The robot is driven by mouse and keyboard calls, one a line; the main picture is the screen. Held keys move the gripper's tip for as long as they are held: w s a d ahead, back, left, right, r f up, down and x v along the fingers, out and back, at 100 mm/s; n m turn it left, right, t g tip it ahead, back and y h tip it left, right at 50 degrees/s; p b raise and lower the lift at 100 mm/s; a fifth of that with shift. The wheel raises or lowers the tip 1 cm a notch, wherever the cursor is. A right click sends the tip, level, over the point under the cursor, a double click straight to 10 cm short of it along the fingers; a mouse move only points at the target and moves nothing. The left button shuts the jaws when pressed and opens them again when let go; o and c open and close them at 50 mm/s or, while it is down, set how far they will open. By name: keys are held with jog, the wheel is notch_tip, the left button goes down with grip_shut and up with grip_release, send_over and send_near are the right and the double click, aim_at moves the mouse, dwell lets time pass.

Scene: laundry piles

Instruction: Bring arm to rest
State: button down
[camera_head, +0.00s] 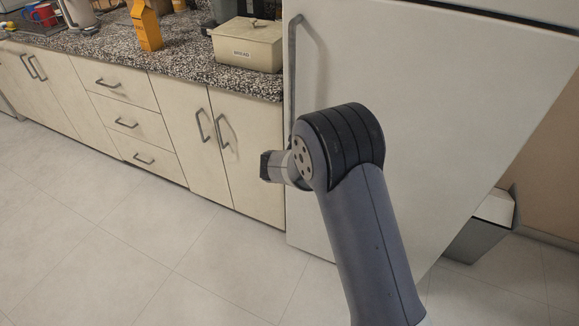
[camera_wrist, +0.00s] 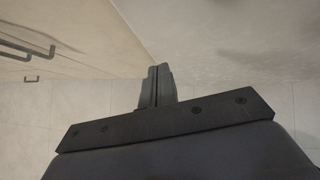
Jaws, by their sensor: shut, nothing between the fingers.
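My arm rises from the bottom of the head view and bends at a dark joint in front of the tall white fridge (camera_head: 440,90). The arm's far part points left and away, mostly hidden behind that joint, and the fingertips do not show there. In the wrist view my gripper (camera_wrist: 158,72) has its two dark fingers pressed together with only a thin line between them. It is shut and empty. Nothing touches the fingertips.
Cream cabinets (camera_head: 150,120) with dark handles run along the left under a speckled counter (camera_head: 150,62). On it stand a cream bread box (camera_head: 248,46) and an orange carton (camera_head: 146,25). A grey bin (camera_head: 482,232) stands right of the fridge. The tiled floor (camera_head: 130,250) at left is clear.

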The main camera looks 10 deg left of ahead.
jog(key=a+v, duration=0.1)
jog(key=v, duration=0.6)
jog(key=shift+a+p, duration=0.2)
jog(key=shift+p, duration=0.1)
